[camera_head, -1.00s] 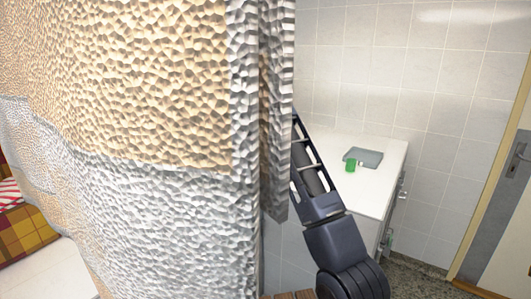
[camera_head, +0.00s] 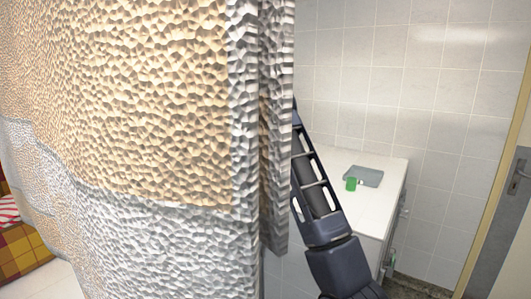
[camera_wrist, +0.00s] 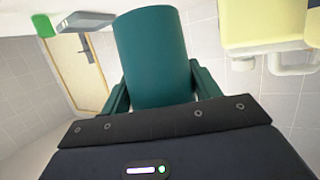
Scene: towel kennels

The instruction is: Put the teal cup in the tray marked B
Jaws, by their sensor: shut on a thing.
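The teal cup (camera_wrist: 152,58) fills the middle of the wrist view. My gripper (camera_wrist: 160,92) is shut on it, with a dark finger on each side. In the head view a towel-covered wall edge hides my gripper and the cup; only part of my arm shows. A grey tray (camera_head: 367,176) lies on the white counter beyond my arm, with a green thing (camera_head: 351,184) at its near left corner. The grey tray also shows at the upper left of the wrist view (camera_wrist: 85,21). No letter can be read on it.
The textured towel-like panel (camera_head: 150,110) blocks the left and middle of the head view. The white counter top (camera_head: 355,205) has free room around the tray. A door (camera_head: 495,230) stands at the right. A yellow thing (camera_wrist: 258,22) is at the upper right of the wrist view.

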